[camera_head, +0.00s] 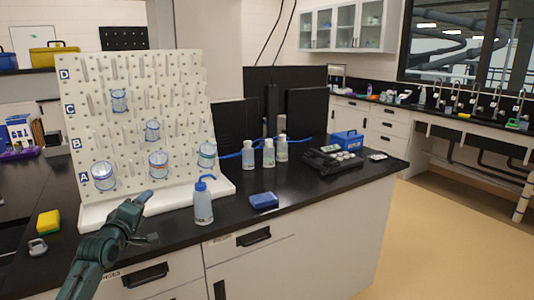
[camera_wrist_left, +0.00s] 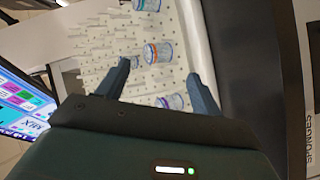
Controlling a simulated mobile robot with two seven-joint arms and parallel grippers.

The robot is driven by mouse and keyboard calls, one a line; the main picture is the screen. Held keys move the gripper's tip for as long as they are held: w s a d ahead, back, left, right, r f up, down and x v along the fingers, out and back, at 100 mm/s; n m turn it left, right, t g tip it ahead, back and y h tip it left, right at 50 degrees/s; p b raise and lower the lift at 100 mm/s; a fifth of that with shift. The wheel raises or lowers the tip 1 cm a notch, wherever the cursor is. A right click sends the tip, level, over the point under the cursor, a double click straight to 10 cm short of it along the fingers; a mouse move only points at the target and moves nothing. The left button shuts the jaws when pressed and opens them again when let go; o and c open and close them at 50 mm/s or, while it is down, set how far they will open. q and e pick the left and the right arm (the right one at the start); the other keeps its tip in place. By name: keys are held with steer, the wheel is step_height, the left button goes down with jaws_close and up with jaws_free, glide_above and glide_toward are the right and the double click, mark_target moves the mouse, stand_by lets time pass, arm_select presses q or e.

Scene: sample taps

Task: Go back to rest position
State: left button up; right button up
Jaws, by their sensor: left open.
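My left gripper (camera_head: 146,215) is open and empty in the head view, in front of the base of the pegboard, above the front edge of the black counter (camera_head: 180,228). In the left wrist view its two fingers (camera_wrist_left: 160,85) stand apart with nothing held between them. The white pegboard (camera_head: 185,100) is tilted back and carries several glass jars, among them one at lower left (camera_head: 103,177). The left wrist view shows the pegboard too, with a jar with an orange band (camera_wrist_left: 157,53) beyond the fingers. My right gripper is in neither view.
A wash bottle (camera_head: 203,205) stands just right of my left gripper. A yellow sponge (camera_head: 48,222) lies at far left. Several small bottles (camera_head: 268,153) stand behind. The floor (camera_head: 440,205) at right is clear.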

arm_select(q)
steer(key=s+d+f+m+g+h, duration=0.1)
steer(key=s+d+f+m, duration=0.45)
steer(key=s+f, duration=0.3)
steer(key=s+d+f+m+g, duration=0.2)
steer(key=s+d+f+m, duration=0.2)
steer(key=s+f+m, duration=0.4)
steer(key=s+d+f+m+g+h, duration=0.1)
steer(key=s+d+f+m, duration=0.25)
steer(key=s+f, duration=0.45)
steer(key=s+d+g, duration=0.1)
steer(key=s+d, duration=0.2)
steer(key=s, duration=0.4)
steer(key=s+d+f+n+g+h, duration=0.1)
steer(key=s+d, duration=0.1)
steer(key=s, duration=0.6)
steer(key=shift+d, duration=0.4)
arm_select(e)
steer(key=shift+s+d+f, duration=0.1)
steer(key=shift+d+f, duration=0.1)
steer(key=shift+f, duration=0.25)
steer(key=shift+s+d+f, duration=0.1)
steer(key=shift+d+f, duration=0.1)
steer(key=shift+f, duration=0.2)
arm_select(q)
steer(key=shift+s+f, duration=0.1)
